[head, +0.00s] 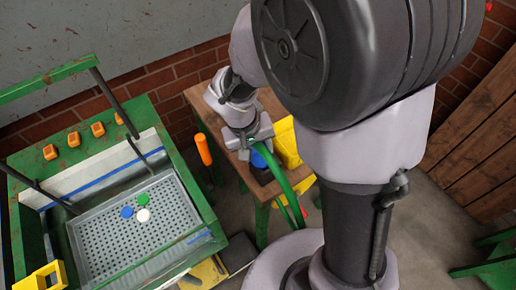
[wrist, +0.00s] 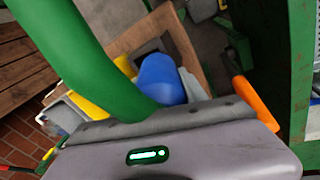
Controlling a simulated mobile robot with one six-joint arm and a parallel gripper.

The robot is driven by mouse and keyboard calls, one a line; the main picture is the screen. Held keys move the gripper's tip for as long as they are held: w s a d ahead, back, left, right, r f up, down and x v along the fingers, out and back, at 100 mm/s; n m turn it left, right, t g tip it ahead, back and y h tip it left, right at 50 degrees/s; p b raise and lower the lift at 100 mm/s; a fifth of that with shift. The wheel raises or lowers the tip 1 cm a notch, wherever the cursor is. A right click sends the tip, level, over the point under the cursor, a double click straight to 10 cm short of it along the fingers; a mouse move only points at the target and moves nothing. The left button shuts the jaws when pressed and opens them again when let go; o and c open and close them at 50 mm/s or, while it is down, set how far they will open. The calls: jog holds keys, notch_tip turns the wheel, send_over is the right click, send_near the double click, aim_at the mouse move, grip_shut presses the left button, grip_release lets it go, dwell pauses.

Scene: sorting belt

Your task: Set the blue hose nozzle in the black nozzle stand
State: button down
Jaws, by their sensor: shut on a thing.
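The blue hose nozzle (head: 258,160) is at my gripper (head: 250,138), over the small wooden table. My gripper is shut on the nozzle, and the green hose (head: 267,158) curves down from it. In the wrist view the blue nozzle (wrist: 161,80) shows just beyond my gripper (wrist: 155,122), with the green hose (wrist: 70,50) at upper left. A dark block that looks like the black nozzle stand (head: 263,177) shows just below the nozzle; its dark top (wrist: 148,48) shows behind the nozzle in the wrist view. I cannot tell whether nozzle and stand touch.
A yellow container (head: 286,145) stands right of the nozzle. An orange-handled thing (head: 203,150) stands at the table's left side. The green sorting frame with a grey perforated tray (head: 95,240), holding blue, green and white discs, is at left.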

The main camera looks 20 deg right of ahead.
jog(key=shift+a, duration=0.1)
jog(key=c, duration=0.9)
grip_release()
jog(key=o, duration=0.3)
jog(key=shift+s+a, duration=0.1)
jog(key=shift+a, duration=0.15)
jog(key=shift+o, duration=0.2)
jog(key=shift+d, duration=0.1)
jog(key=p+v, duration=0.7)
jog(key=v, duration=1)
jog(key=shift+r, duration=0.2)
